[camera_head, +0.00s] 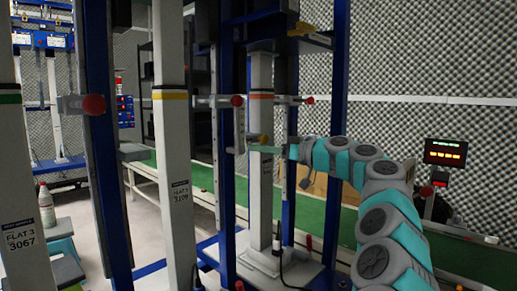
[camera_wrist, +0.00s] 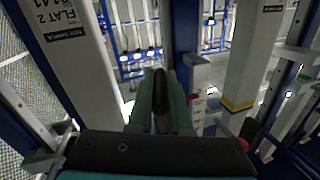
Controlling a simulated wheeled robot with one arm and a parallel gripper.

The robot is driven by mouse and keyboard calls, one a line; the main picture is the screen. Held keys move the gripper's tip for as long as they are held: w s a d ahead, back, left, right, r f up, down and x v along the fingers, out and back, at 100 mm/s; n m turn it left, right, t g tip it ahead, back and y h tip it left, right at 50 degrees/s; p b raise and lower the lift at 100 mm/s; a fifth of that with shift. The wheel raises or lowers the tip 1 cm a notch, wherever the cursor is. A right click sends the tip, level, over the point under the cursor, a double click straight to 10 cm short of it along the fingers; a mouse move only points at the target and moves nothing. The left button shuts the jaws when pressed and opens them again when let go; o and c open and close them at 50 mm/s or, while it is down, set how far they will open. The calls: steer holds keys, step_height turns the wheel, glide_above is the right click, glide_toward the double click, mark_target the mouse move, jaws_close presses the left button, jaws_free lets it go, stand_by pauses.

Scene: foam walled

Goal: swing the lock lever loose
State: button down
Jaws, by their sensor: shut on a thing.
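My gripper (camera_head: 254,148) reaches left from my teal and grey arm, across the front of a white column with an orange band (camera_head: 261,96). In the wrist view its two teal fingers (camera_wrist: 161,76) are closed around a dark, narrow piece (camera_wrist: 160,97), which looks like the lock lever. Its far end and pivot are hidden by the fingers. In the head view, a small yellow-brown knob (camera_head: 263,139) and a grey bracket (camera_head: 239,143) are beside the fingertips. I cannot tell whether they belong to the lever.
Blue uprights (camera_head: 228,190) and white columns labelled FLAT (camera_head: 177,190) stand close around the arm. Red-knobbed clamps (camera_head: 236,101) stick out from the frames. A green bench (camera_head: 335,214) runs behind. A lit display (camera_head: 445,152) stands at right. A white bottle (camera_head: 46,204) is at left.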

steer(key=c, duration=0.8)
jaws_free()
steer(key=shift+c, duration=0.2)
steer(key=shift+d, duration=0.1)
steer(key=v, duration=0.7)
steer(key=shift+s+d+b, duration=0.2)
steer(key=shift+d+b, duration=0.15)
steer(key=shift+b, duration=0.05)
steer(key=shift+c, duration=0.3)
